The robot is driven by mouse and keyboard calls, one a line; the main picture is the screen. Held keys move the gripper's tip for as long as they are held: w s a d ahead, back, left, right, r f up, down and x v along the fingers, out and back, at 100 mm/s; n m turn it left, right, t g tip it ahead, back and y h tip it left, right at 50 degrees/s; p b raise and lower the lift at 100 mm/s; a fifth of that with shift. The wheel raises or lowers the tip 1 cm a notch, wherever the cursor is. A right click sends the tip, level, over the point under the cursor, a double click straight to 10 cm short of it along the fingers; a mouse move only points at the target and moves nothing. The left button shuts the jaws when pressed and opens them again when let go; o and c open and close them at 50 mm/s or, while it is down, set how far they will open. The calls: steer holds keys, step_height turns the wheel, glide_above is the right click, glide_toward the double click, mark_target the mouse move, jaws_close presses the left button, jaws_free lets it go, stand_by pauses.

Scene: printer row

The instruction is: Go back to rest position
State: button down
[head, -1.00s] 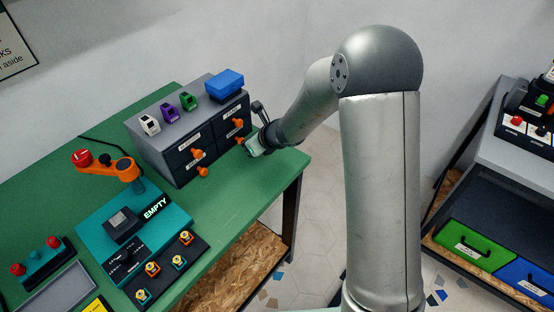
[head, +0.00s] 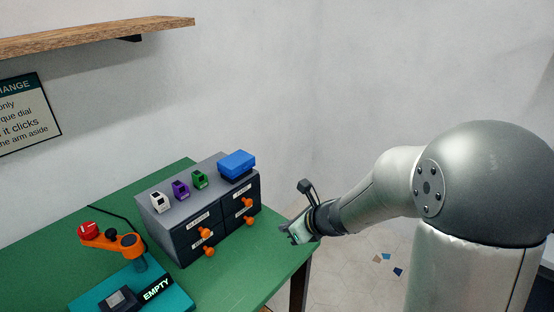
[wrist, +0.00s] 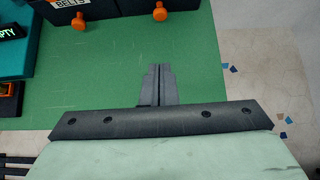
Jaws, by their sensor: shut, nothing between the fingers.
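My gripper (head: 289,231) is to the right of the dark drawer cabinet (head: 180,243), above the right edge of the green table (head: 250,272). In the wrist view its two fingers (wrist: 160,68) lie together with nothing between them, over bare green tabletop. The fingertips are apart from the cabinet's orange knobs (head: 247,219), which also show at the top of the wrist view (wrist: 160,13).
On the cabinet stand white (head: 159,202), purple (head: 180,190) and green (head: 200,179) blocks and a blue box (head: 237,164). A teal device (head: 170,290) with an orange arm (head: 112,241) is at front left. A wooden shelf (head: 90,38) hangs above.

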steer(key=s+d+r+n+g+h, duration=0.1)
steer(key=s+r+n+g+h, duration=0.2)
steer(key=s+n, duration=1.2)
steer(key=s+d+n+g+h, duration=0.3)
steer(key=s+d+n+h, duration=0.1)
steer(key=s+d+n, duration=0.5)
steer(key=s+n, duration=0.1)
steer(key=n, duration=0.1)
steer(key=shift+s+d+r+n, duration=0.15)
steer(key=shift+d+r+n, duration=0.1)
steer(key=shift+d+n, duration=0.1)
steer(key=c, duration=2.1)
jaws_free()
steer(key=shift+c, duration=0.2)
